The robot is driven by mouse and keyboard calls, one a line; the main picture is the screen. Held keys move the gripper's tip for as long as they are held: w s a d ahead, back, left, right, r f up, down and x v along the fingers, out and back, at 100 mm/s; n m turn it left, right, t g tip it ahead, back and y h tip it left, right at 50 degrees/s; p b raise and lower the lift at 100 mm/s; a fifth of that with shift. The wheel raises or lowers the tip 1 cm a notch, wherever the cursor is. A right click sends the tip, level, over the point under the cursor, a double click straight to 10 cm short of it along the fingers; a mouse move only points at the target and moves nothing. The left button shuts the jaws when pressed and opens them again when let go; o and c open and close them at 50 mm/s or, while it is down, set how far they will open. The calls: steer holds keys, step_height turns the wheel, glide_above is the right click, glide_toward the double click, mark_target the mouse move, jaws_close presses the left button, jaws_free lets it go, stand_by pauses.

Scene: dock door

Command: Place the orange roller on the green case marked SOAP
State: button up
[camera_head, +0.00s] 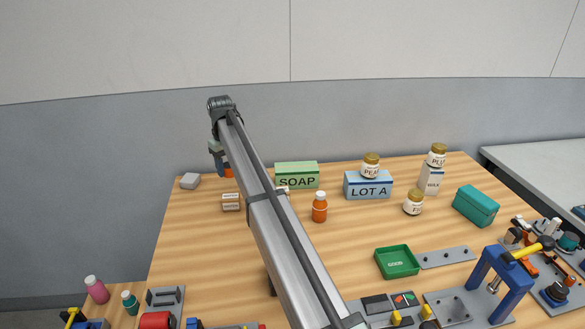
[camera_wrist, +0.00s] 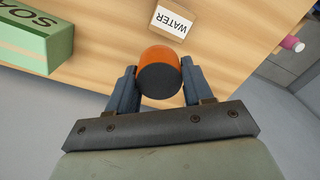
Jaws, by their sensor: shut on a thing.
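The orange roller (camera_wrist: 159,60) with a dark end face is between the two blue fingers of my gripper (camera_wrist: 158,84) in the wrist view. My gripper is shut on it. In the head view a bit of the orange roller (camera_head: 228,172) shows beside my gripper (camera_head: 220,165), largely hidden by my arm. The green case marked SOAP (camera_head: 297,175) stands at the back of the table, to the right of my gripper. Its top looks bare. In the wrist view the green case (camera_wrist: 38,50) is at the upper left, apart from the roller.
A box marked WATER (camera_wrist: 173,22) lies near the roller in the wrist view. An orange bottle (camera_head: 319,208) stands in front of the case, and a blue LOT A case (camera_head: 367,189) bears a jar (camera_head: 370,166).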

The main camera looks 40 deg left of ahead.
mark_target(296, 166)
steer(key=w+d+r, duration=0.2)
steer(key=w+d, duration=0.2)
steer(key=w, duration=0.3)
steer(key=w+d+r, duration=0.2)
steer(key=w+d, duration=0.2)
steer(key=w, duration=0.3)
steer(key=w+d+r+m, duration=0.1)
steer(key=w+d+r, duration=0.1)
steer(key=w+d, duration=0.2)
steer(key=w, duration=0.3)
steer(key=shift+r, duration=0.3)
steer(key=shift+w+f, duration=0.1)
steer(key=shift+f, duration=4.65)
steer(key=o, duration=1.1)
steer(key=shift+f, duration=0.15)
step_height(296, 166, up, 12)
steer(key=shift+r, duration=0.2)
